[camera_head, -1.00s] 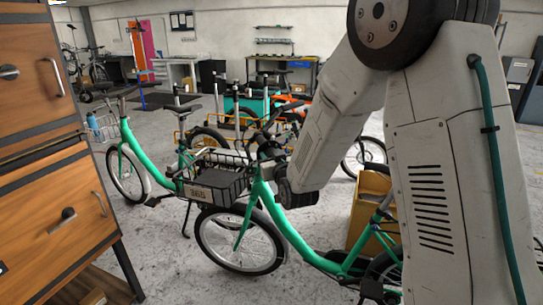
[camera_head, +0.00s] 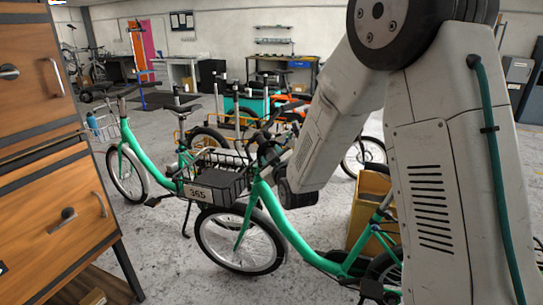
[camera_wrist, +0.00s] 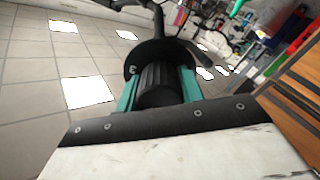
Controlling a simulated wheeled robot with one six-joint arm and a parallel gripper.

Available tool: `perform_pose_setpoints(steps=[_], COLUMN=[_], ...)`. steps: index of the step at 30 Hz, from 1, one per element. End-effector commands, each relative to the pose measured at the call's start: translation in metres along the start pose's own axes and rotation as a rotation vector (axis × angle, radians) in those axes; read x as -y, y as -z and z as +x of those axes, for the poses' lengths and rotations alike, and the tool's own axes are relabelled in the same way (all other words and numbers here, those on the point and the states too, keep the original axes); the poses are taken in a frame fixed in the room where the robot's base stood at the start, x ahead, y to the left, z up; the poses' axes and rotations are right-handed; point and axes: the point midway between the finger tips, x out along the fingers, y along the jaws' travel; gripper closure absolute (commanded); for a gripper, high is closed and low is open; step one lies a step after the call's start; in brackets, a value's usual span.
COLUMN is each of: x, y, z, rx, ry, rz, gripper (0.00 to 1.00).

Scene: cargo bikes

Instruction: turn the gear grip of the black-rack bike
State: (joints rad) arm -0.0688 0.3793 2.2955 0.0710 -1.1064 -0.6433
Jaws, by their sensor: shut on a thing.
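The front green bike (camera_head: 287,230) stands upright in the head view, with a black front rack (camera_head: 225,183) and a plate reading 365. In the wrist view, a black ribbed grip (camera_wrist: 155,78) lies between the two teal fingers of my gripper (camera_wrist: 159,88). The gripper is shut on it, one finger on each side. The handlebar (camera_wrist: 158,22) runs on beyond the grip. In the head view, the held grip and my fingers are hard to make out among the dark handlebar parts beside my wrist.
A second green bike (camera_head: 148,168) stands behind to the left. A wooden drawer cabinet (camera_head: 45,170) fills the left edge. A yellow box (camera_head: 368,205) is behind the front bike. Grey floor is open around the front wheel (camera_head: 240,240).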

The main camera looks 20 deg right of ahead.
Motion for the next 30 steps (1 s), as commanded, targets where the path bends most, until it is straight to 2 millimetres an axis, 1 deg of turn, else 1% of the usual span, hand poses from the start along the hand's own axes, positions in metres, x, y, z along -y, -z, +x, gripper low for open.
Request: perform_pose_setpoints(steps=[10, 11, 12, 13, 20, 23, 26, 30], x=[0.001, 0.001, 0.001, 0.0, 0.0, 0.0, 0.0, 0.0], y=[-0.001, -0.001, -0.001, 0.0, 0.0, 0.0, 0.0, 0.0], z=[0.0, 0.0, 0.0, 0.0, 0.0, -0.004, -0.017, -0.042], rx=[0.001, 0.001, 0.001, 0.001, 0.001, 0.001, 0.001, 0.001], ry=[0.001, 0.001, 0.001, 0.001, 0.0, 0.001, 0.001, 0.001], rz=[-0.001, -0.001, -0.001, -0.001, -0.001, -0.001, -0.001, -0.001], gripper=[0.85, 0.54, 0.43, 0.41, 0.41, 0.41, 0.41, 0.41])
